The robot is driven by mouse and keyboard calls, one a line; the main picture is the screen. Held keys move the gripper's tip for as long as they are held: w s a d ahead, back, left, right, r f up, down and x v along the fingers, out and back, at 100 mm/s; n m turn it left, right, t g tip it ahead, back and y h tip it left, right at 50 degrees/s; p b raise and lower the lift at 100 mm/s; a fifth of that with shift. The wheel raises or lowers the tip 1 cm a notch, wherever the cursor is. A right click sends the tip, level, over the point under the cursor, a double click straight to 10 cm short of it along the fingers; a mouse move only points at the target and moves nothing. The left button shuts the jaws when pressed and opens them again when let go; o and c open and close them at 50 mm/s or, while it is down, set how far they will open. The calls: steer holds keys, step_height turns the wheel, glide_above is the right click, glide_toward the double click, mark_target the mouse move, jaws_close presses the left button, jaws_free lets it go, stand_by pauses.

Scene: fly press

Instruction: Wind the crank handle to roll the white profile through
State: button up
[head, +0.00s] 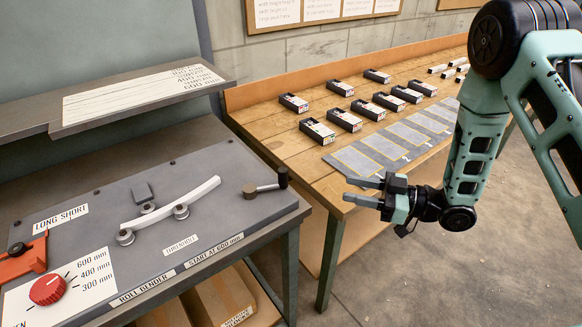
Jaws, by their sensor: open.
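The white profile (180,201) is a curved strip lying in the rollers of the roll bender (195,243). Two lower rollers (125,237) show in front of it, and a grey block with another roller (146,200) sits behind it. The crank handle (266,187) is at the right end of the bender's top, its arm pointing right to a dark upright grip (283,177). My gripper (362,191) is open and empty, pointing left beside the wooden bench's front edge. It is to the right of the crank and apart from it.
A red knob (47,289) and an orange-red clamp (22,257) are at the bender's left. A grey shelf (40,117) overhangs its back. The wooden bench (262,126) carries several black boxes (343,119) and a grey marked mat (335,166). Open floor (400,285) lies at front right.

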mark_target(282, 183)
steer(key=p+x, duration=0.5)
steer(key=x, duration=1.2)
steer(key=shift+a+r, duration=0.1)
steer(key=shift+a, duration=0.05)
jaws_close()
